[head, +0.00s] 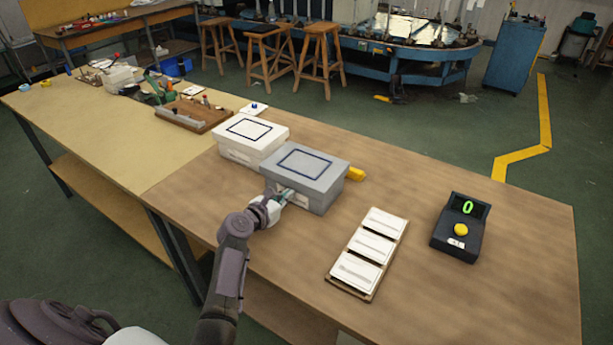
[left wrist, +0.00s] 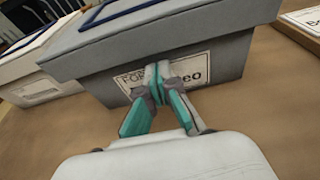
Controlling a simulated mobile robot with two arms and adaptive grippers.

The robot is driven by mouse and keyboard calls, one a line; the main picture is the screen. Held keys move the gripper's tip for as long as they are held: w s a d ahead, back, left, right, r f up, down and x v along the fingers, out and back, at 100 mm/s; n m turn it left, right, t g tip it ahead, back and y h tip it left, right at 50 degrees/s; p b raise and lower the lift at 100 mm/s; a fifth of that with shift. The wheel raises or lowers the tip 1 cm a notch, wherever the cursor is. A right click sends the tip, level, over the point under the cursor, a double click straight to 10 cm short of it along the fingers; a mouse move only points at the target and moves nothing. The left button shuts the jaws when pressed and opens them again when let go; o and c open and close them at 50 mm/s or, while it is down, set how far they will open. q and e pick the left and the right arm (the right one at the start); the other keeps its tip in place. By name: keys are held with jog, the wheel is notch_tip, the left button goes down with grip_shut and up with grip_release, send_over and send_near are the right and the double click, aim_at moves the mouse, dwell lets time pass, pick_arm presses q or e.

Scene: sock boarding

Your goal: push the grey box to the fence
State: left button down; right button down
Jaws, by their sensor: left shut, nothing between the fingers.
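The grey box (head: 312,172) stands on the wooden table, with a dark blue square outline on its lid. A yellow bar (head: 355,174), perhaps the fence, shows just behind its right side; most of it is hidden by the box. My left gripper (head: 284,197) is shut and empty, with its fingertips at the near face of the grey box. In the left wrist view the fingertips (left wrist: 158,80) are in front of the label on the grey box (left wrist: 230,45) and appear to touch it. My right gripper is in neither view.
A white box (head: 252,137) stands close to the left of the grey box. A board with several white cards (head: 369,250) and a black device with a yellow button (head: 461,228) are to the right. A wooden tray (head: 194,115) lies farther back left.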

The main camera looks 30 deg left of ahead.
pick_arm(q)
jog(key=shift+r+b+x, duration=0.2)
jog(key=shift+r+x, duration=0.05)
jog(key=shift+x, duration=0.7)
jog(key=shift+r+b+x, duration=0.2)
jog(key=shift+b+x, duration=0.05)
jog(key=shift+x, duration=0.7)
jog(key=shift+r+b+x, duration=0.2)
jog(key=shift+r+x, duration=0.05)
jog(key=shift+x, duration=0.7)
jog(key=shift+s+p, duration=0.35)
jog(key=shift+p, duration=0.3)
jog(key=shift+f+p+v, duration=0.2)
jog(key=shift+p+v, duration=0.2)
jog(key=shift+v, duration=0.35)
jog(key=shift+f+p+v, duration=0.15)
jog(key=shift+p+v, duration=0.3)
jog(key=shift+v, duration=0.35)
jog(key=shift+f+p+v, duration=0.2)
jog(key=shift+p+v, duration=0.2)
jog(key=shift+v, duration=0.35)
jog(key=shift+s, duration=0.3)
jog(key=shift+f, duration=0.1)
